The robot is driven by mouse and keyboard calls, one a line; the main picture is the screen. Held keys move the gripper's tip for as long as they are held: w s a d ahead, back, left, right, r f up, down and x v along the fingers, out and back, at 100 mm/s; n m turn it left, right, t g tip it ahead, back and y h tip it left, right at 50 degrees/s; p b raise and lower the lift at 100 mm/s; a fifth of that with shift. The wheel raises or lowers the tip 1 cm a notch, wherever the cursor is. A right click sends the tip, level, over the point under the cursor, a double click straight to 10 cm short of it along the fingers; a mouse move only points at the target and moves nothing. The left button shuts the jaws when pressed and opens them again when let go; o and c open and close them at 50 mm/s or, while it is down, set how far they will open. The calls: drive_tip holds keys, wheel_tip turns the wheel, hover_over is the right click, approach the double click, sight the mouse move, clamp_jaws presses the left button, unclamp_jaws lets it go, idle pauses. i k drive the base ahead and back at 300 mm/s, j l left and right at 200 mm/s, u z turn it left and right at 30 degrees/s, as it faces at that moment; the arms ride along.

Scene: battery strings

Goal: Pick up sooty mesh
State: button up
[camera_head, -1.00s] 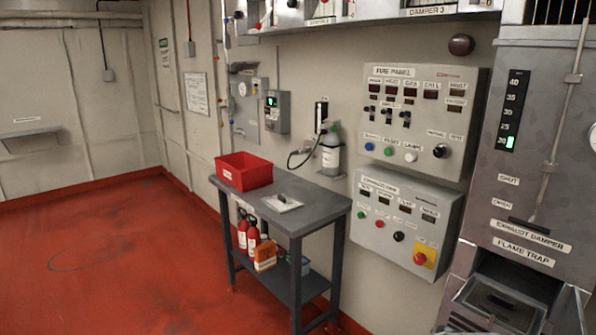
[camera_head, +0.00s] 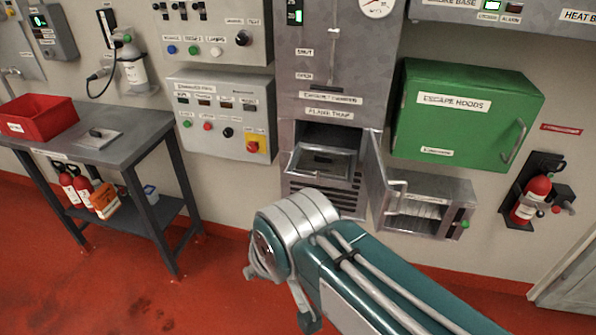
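The flame trap housing (camera_head: 330,113) is in the middle of the head view, under the exhaust damper label. Its front opening is uncovered, and a metal frame with a dark inner panel (camera_head: 323,162) sits in its mouth. This panel may be the sooty mesh, but the frames are too small to tell. My arm (camera_head: 370,275) reaches in from the lower right, and its grey joint (camera_head: 295,228) is below and in front of the flame trap.
An open metal door (camera_head: 374,170) stands right of the opening, beside a metal box (camera_head: 430,187) holding pale items. A green escape hoods cabinet (camera_head: 465,125) and a fire extinguisher (camera_head: 530,198) are at right. A grey table (camera_head: 130,135) with a red bin (camera_head: 40,118) is at left.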

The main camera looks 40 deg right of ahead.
sight(338, 163)
drive_tip(key=z, duration=0.25)
drive_tip(key=i+j+z, duration=0.1)
drive_tip(key=i+z, duration=0.15)
drive_tip(key=z, duration=0.2)
drive_tip(key=i+j+z, duration=0.2)
drive_tip(key=z, duration=0.25)
drive_tip(key=i+j+z, duration=0.15)
drive_tip(key=z, duration=0.3)
drive_tip(key=i+j, duration=0.15)
drive_tip(key=j, duration=0.2)
drive_tip(key=i+j+z, duration=0.1)
drive_tip(key=j, duration=0.3)
drive_tip(key=i+j, duration=0.2)
drive_tip(key=j, duration=0.15)
drive_tip(key=i+j+z, duration=0.1)
drive_tip(key=j, duration=0.3)
drive_tip(key=i, duration=0.05)
